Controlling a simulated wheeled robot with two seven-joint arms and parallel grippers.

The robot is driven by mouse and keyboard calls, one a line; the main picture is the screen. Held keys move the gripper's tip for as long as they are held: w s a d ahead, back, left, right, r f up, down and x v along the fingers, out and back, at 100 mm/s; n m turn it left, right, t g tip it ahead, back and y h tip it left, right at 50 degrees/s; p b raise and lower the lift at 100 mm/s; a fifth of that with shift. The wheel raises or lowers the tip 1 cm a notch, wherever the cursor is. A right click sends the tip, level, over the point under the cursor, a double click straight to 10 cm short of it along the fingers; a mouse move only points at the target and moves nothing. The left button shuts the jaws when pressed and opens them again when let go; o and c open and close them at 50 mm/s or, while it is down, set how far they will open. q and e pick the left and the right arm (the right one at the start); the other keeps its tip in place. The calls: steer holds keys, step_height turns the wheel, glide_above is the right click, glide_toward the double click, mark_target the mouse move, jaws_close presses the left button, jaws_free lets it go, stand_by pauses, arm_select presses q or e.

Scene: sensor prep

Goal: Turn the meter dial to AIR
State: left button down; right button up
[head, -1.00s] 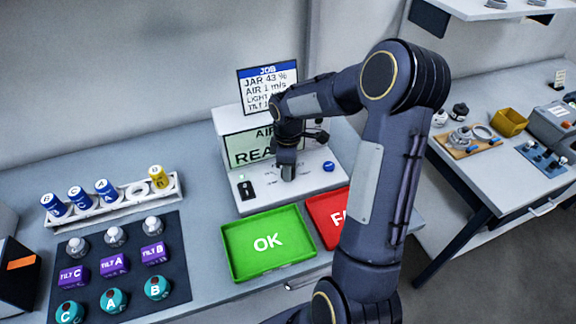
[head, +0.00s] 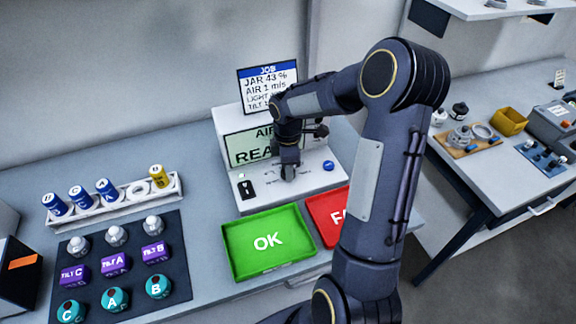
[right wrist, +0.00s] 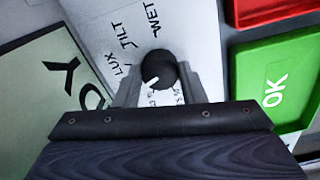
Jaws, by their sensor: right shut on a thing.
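The white meter (head: 245,193) stands at the back of the bench, with a display (head: 240,150) reading "AIR" and "REA...", partly hidden by my right arm. My right gripper (head: 289,172) points down at the meter's front panel, shut on the dial. In the right wrist view the round black dial (right wrist: 158,68) sits between the fingers, and its white pointer mark faces down-left. Labels LUX, TILT and WET show beside it; the AIR label on the panel is hidden there. My left gripper is not in view.
A green OK tray (head: 237,262) and a red tray (head: 318,222) lie in front of the meter. A blue button (head: 328,166) and a black switch (head: 246,189) flank the dial. A dark mat (head: 135,302) with several sensors and a white rack (head: 85,212) are at left.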

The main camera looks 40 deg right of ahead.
steer(key=o, duration=1)
steer(key=shift+r, duration=0.15)
step_height(320, 180, up, 8)
steer(key=shift+f+b, duration=0.2)
steer(key=shift+b, duration=0.1)
